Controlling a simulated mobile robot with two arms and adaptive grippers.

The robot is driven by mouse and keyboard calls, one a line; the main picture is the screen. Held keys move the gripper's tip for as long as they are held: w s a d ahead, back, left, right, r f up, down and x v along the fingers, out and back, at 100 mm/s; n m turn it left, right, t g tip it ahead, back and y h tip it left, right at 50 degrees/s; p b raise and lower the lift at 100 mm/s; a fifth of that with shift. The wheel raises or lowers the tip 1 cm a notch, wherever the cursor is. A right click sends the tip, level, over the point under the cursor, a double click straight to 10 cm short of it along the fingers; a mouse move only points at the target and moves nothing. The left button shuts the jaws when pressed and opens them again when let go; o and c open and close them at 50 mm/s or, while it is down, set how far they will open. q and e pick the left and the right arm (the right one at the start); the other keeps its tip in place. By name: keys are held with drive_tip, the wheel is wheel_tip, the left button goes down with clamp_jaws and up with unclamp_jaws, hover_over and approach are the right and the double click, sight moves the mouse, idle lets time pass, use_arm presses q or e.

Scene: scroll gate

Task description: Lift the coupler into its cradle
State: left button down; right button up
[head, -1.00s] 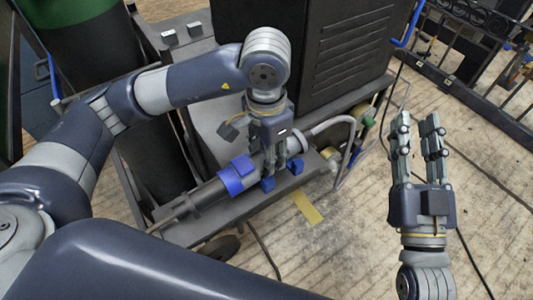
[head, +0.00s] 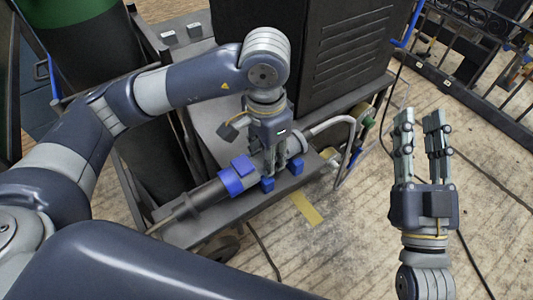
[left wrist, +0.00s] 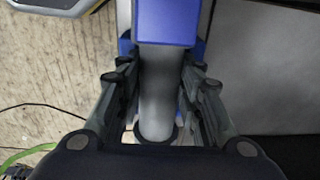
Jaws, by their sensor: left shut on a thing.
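The coupler, a grey cylinder (left wrist: 157,85), lies between the fingers of my left gripper (left wrist: 158,92) in the left wrist view. A blue block sits across its far end. In the head view my left gripper (head: 274,165) points down and is shut on the coupler, whose dark body (head: 208,192) shows to the left beside a blue clamp-like part (head: 238,174). Small blue blocks (head: 267,184), seemingly the cradle, stand by the fingertips. Whether the coupler rests in them is hidden by the gripper. My right gripper (head: 419,118) is open and empty over the floor.
A dark ribbed cabinet (head: 345,50) stands on the cart behind my left gripper. A bent grey pipe (head: 350,145) is to its right. Black cables cross the wooden floor (head: 350,240). An iron fence (head: 480,65) is at the upper right.

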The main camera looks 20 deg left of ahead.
use_arm(q)
drive_tip(key=c, duration=1.5)
unclamp_jaws()
drive_tip(key=f, duration=0.1)
drive_tip(key=s+f, duration=0.1)
drive_tip(key=f, duration=0.1)
drive_tip(key=shift+a+f+g, duration=0.1)
drive_tip(key=shift+g, duration=0.2)
drive_tip(key=o, duration=0.4)
drive_tip(key=shift+w+f, duration=0.1)
drive_tip(key=shift+o, duration=0.3)
drive_tip(key=shift+w+f, duration=0.35)
drive_tip(key=shift+w, duration=0.15)
drive_tip(key=shift+s+r, duration=0.2)
drive_tip(key=shift+r, duration=0.2)
use_arm(e)
drive_tip(key=shift+w+f, duration=0.5)
drive_tip(key=shift+w, duration=0.15)
use_arm(q)
wheel_tip(320, 180, up, 7)
drive_tip(key=shift+f+p, duration=0.1)
drive_tip(key=shift+p, duration=0.2)
drive_tip(key=shift+w+r, duration=0.1)
drive_tip(key=shift+r, duration=0.6)
use_arm(e)
drive_tip(key=shift+s+r, duration=0.1)
